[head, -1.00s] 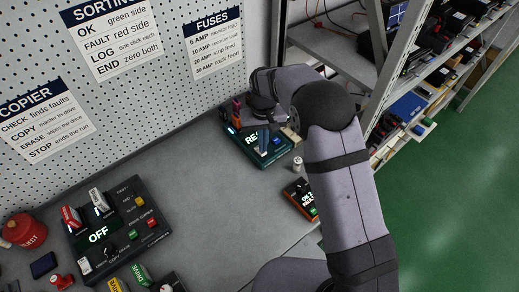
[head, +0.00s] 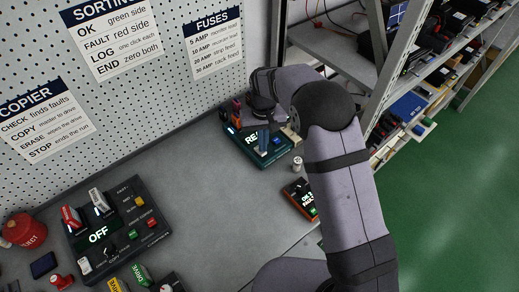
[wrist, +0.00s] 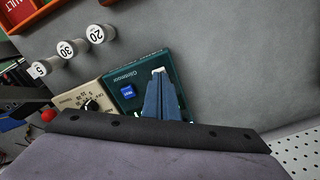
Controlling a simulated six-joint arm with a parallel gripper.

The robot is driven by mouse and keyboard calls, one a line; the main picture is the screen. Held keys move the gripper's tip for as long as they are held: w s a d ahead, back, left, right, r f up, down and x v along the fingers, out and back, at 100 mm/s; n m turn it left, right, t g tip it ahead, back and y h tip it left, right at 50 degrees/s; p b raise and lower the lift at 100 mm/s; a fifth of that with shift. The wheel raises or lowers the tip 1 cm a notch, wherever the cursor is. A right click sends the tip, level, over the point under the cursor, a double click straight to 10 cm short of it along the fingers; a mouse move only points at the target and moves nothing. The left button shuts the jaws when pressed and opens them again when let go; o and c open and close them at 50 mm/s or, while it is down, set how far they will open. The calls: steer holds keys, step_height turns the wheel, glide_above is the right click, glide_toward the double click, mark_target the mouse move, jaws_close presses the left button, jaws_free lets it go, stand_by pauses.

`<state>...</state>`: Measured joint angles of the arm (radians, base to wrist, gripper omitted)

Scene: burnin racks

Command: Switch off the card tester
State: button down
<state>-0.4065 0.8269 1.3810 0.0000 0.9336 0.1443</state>
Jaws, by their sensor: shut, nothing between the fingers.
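A teal device (head: 245,136) with a lit display starting "RE" stands at the back of the bench in the head view; I take it for the card tester, though I cannot read that name on it. In the wrist view the teal device (wrist: 120,84) shows a blue square button (wrist: 128,91) and a small white piece (wrist: 158,70) at my fingertips. My gripper (wrist: 158,76) is shut and empty, its blue fingers over the teal device. In the head view my gripper (head: 263,150) hides part of the display. I cannot tell whether the fingertips touch the white piece.
A cream device with a black knob (wrist: 91,104) stands beside the teal one. Numbered cylinders (wrist: 66,49) stand near it. A black copier box (head: 125,215) reading "OFF" is at the left. The bench's middle is clear.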

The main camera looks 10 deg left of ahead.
steer(key=shift+f+b, duration=0.45)
steer(key=shift+f, duration=0.3)
stand_by(0.3)
steer(key=shift+r, duration=0.15)
step_height(320, 180, up, 7)
steer(key=p, duration=0.5)
stand_by(0.4)
stand_by(0.4)
